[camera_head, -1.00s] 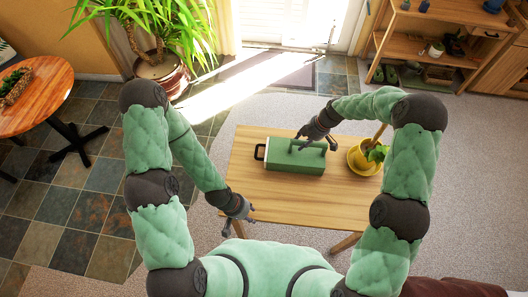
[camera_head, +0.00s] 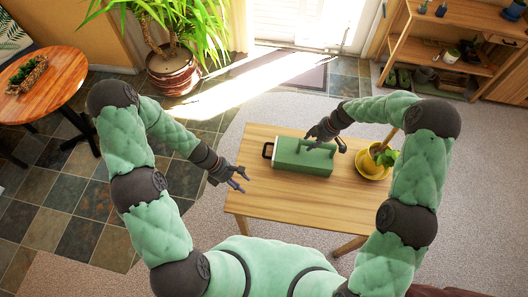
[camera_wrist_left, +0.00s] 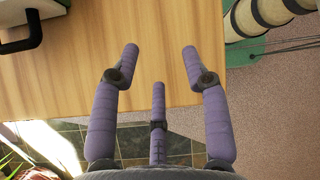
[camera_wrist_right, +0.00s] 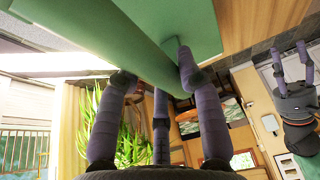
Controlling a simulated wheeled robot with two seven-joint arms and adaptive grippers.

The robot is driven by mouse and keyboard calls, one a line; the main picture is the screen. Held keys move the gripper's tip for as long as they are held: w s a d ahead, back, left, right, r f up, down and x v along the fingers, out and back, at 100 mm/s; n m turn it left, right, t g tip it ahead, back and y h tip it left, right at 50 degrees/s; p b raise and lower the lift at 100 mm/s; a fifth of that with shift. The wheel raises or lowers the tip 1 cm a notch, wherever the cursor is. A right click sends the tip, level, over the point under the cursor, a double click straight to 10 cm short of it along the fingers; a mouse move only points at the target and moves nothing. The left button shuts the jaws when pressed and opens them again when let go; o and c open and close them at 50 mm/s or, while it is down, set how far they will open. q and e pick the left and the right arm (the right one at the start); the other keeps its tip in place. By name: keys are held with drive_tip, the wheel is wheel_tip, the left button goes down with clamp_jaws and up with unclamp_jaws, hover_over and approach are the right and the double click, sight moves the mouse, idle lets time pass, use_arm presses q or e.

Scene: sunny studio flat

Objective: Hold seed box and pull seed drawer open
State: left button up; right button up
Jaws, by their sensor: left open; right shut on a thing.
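The green seed box (camera_head: 290,160) lies on the wooden table, with a raised green bar handle on top. The black drawer handle (camera_head: 267,151) sticks out from its left end; it also shows in the left wrist view (camera_wrist_left: 36,30). My right gripper (camera_head: 322,146) is shut on the bar handle; in the right wrist view its fingers (camera_wrist_right: 153,68) close around the green bar. My left gripper (camera_head: 242,181) is open and empty near the table's left edge, apart from the drawer handle, to its lower left. The drawer looks shut.
A yellow pot (camera_head: 371,165) with a plant stands on the table (camera_head: 290,205) right of the box. The table's front part is bare. A round table (camera_head: 45,85) and a large potted plant (camera_head: 172,70) stand farther left.

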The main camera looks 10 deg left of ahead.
sight(264, 152)
use_arm(q)
drive_tip(key=w+n+h, duration=0.1)
drive_tip(key=w+n, duration=0.1)
drive_tip(key=w+n+t+h, duration=0.1)
drive_tip(key=w+n, duration=0.1)
drive_tip(key=n, duration=0.1)
drive_tip(key=w+a+n+t+h, duration=0.1)
drive_tip(key=w+n, duration=0.1)
drive_tip(key=n, duration=0.1)
drive_tip(key=shift+w+a+f+h, duration=0.1)
drive_tip(key=shift+w+f+h, duration=0.2)
drive_tip(key=shift+f+h, duration=0.1)
drive_tip(key=w+a+n+t+h, duration=0.1)
drive_tip(key=w+n, duration=0.1)
drive_tip(key=n, duration=0.1)
drive_tip(key=w+a+f+n+t+h, duration=0.1)
drive_tip(key=w+n+t, duration=0.1)
drive_tip(key=n, duration=0.1)
drive_tip(key=w+a+f+n+t+h, duration=0.1)
drive_tip(key=w+n, duration=0.1)
drive_tip(key=n, duration=0.1)
drive_tip(key=shift+w+a+f+n+t+h, duration=0.1)
drive_tip(key=shift+w+n+t+h, duration=0.2)
drive_tip(key=shift+t+h, duration=0.1)
drive_tip(key=x, duration=1.1)
drive_tip(key=shift+w+d+f, duration=0.1)
drive_tip(key=shift+w+d, duration=0.1)
drive_tip(key=shift+d, duration=0.1)
clamp_jaws()
